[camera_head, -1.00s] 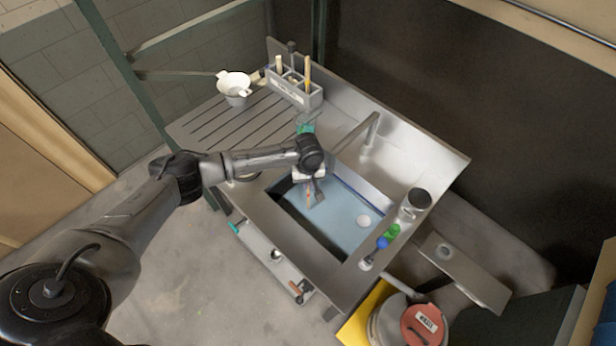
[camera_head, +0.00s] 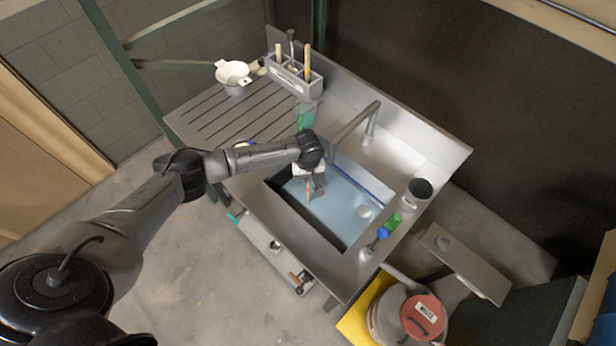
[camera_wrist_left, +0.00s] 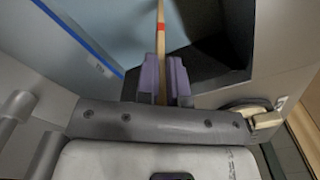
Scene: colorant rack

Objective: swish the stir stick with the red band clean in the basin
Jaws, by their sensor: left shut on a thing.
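The stir stick with the red band (camera_wrist_left: 161,32) is a thin wooden stick, pointing away from my left gripper over the basin in the left wrist view. My left gripper (camera_wrist_left: 165,78) is shut on it. In the head view the left gripper (camera_head: 314,186) is over the left part of the basin, and the stick (camera_head: 308,192) shows as a short tan piece below it. The basin (camera_head: 340,240) is a steel sink holding pale blue water (camera_head: 345,208). I cannot tell how deep the stick's far end is in the water. My right gripper is not in view.
A faucet (camera_head: 368,127) stands behind the basin. A holder with sticks (camera_head: 295,82) and a white strainer (camera_head: 233,73) are on the ribbed drainboard. A dark cup (camera_head: 418,191) and green and blue bottles (camera_head: 390,225) line the right edge. A red-lidded bucket (camera_head: 423,316) stands lower right.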

